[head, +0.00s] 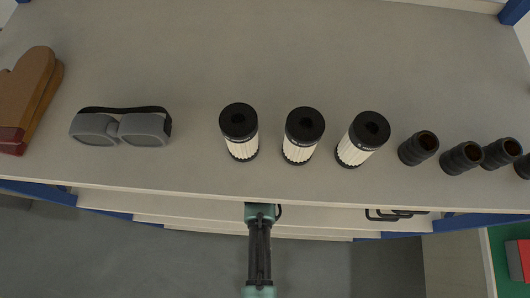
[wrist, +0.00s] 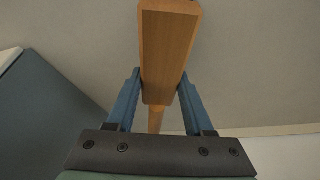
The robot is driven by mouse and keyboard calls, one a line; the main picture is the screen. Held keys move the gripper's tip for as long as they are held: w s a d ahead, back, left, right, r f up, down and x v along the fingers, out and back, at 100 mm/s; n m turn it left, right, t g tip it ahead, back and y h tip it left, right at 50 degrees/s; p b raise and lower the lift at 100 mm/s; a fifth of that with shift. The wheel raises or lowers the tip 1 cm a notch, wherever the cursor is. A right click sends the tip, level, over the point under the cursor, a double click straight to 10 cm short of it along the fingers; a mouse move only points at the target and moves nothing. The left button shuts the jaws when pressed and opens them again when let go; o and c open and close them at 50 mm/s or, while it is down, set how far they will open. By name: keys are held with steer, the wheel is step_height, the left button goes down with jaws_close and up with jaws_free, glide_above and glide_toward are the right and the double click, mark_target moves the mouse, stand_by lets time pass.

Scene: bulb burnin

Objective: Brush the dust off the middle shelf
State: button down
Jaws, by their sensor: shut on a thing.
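My gripper (wrist: 159,88) has its two blue fingers closed on the sides of a wooden piece (wrist: 168,45), which looks like the brush's handle or back. A thinner wooden part extends below it in the wrist view. No bristles show. In the head view my arm reaches under the front edge of the top board, so the gripper and the brush are hidden there. Lower shelf edges (head: 190,220) show as pale strips below the top board; I cannot tell for certain which is the middle shelf. No dust can be made out.
On the top board (head: 300,50) lie a brown glove (head: 28,90), grey goggles (head: 122,126), three black-capped filters (head: 304,135) and several black ribbed sleeves (head: 461,158). Black handles (head: 395,214) show below the board's edge at right. A blue-grey panel (wrist: 45,110) stands left in the wrist view.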

steer(key=shift+s+d+f+p, duration=0.1)
steer(key=shift+s+p, duration=0.5)
steer(key=shift+s, duration=0.65)
steer(key=shift+w+a, duration=0.15)
steer(key=shift+a, duration=1.75)
steer(key=shift+a+b, duration=0.4)
steer(key=shift+a, duration=0.9)
steer(key=shift+a+b, duration=0.45)
steer(key=shift+a, duration=1.85)
steer(key=shift+w+a+b, duration=0.1)
steer(key=shift+a+b, duration=0.45)
steer(key=shift+a, duration=1.2)
steer(key=shift+s+f, duration=0.1)
steer(key=shift+s, duration=0.1)
step_height(320, 180, up, 6)
steer(key=p, duration=0.5)
steer(key=shift+w, duration=0.15)
